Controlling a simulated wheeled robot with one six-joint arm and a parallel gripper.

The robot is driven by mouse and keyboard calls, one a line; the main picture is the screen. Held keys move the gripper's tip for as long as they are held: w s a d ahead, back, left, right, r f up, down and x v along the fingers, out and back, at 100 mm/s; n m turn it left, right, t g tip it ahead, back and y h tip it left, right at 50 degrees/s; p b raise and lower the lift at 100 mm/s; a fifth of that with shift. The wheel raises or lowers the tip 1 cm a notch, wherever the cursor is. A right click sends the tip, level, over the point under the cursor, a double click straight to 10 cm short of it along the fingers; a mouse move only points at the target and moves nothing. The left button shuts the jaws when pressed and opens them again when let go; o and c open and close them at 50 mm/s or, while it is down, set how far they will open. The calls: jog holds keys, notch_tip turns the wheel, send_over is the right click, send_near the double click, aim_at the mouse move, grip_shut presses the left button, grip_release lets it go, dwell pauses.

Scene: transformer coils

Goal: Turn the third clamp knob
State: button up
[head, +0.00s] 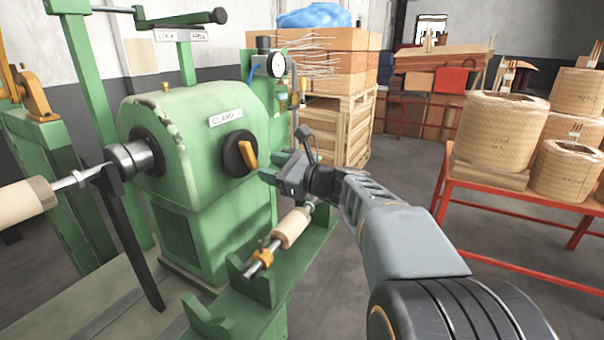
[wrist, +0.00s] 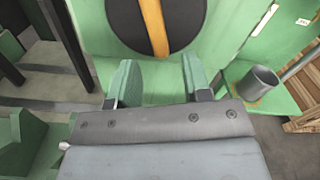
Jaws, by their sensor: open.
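A black round clamp knob (head: 240,153) with an orange grip bar sits on the side of the green machine housing, below a white plate that reads "CLAMP" and a character too small to read surely. In the wrist view the knob (wrist: 180,25) is at the top, its orange bar (wrist: 154,26) nearly upright and its upper part cut off. My gripper (head: 270,168) is just right of the knob in the head view. In the wrist view the gripper (wrist: 160,82) has its two green-padded fingers apart, with nothing between them, below the knob's rim. Contact with the knob is not visible.
A green bench (head: 275,295) with a wooden roller (head: 291,228) lies below my gripper. A pressure gauge (head: 277,64) stands above right of the knob. A grey cup-like cylinder (wrist: 258,83) is right of the fingers. A red table (head: 520,195) with wound coils stands right.

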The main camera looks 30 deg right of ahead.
jog(key=v, duration=0.9)
jog(key=shift+p, duration=0.3)
jog(key=shift+s, duration=0.1)
jog(key=s+a+f+n+g+h+p, duration=0.2)
jog(key=s+a+n+g+p, duration=0.3)
jog(key=a+n+g+p, duration=0.35)
jog(key=s+n+g+h+p, duration=0.2)
jog(key=s+n+h+p, duration=0.5)
jog(key=n+p, duration=0.4)
jog(key=n+h, duration=0.1)
jog(key=n, duration=0.4)
jog(key=shift+s+r+n+h, duration=0.2)
jog(key=shift+n+h, duration=0.1)
jog(key=shift+n, duration=0.05)
jog(key=shift+a+g, duration=0.25)
